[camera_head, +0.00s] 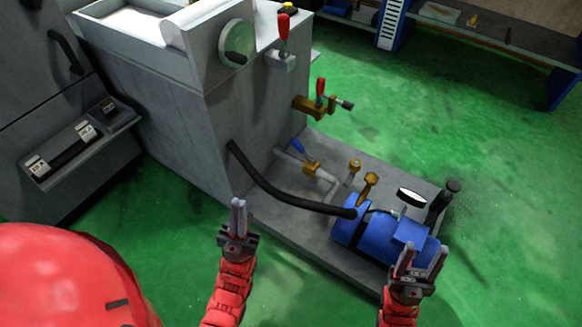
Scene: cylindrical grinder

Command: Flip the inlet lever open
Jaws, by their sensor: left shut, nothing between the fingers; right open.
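A blue-handled lever (298,146) sits on a brass valve (312,166) on the pipe low beside the grey grinder body. A red-handled lever (320,87) stands upright on another brass valve (316,107) higher on the body. A larger red-handled lever (283,30) stands near the top. No label shows which one is the inlet lever. My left gripper (239,212) is shut and empty, to the lower left of the blue lever and apart from it. My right gripper (424,256) is open, in front of the blue pump (365,237), far from the levers.
A black hose (275,190) arcs from the grinder body to the pump, between my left gripper and the blue lever. Brass fittings (369,187), a gauge (410,197) and a black post (445,197) stand around the pump on the grey base plate. Green floor (480,140) is clear at right.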

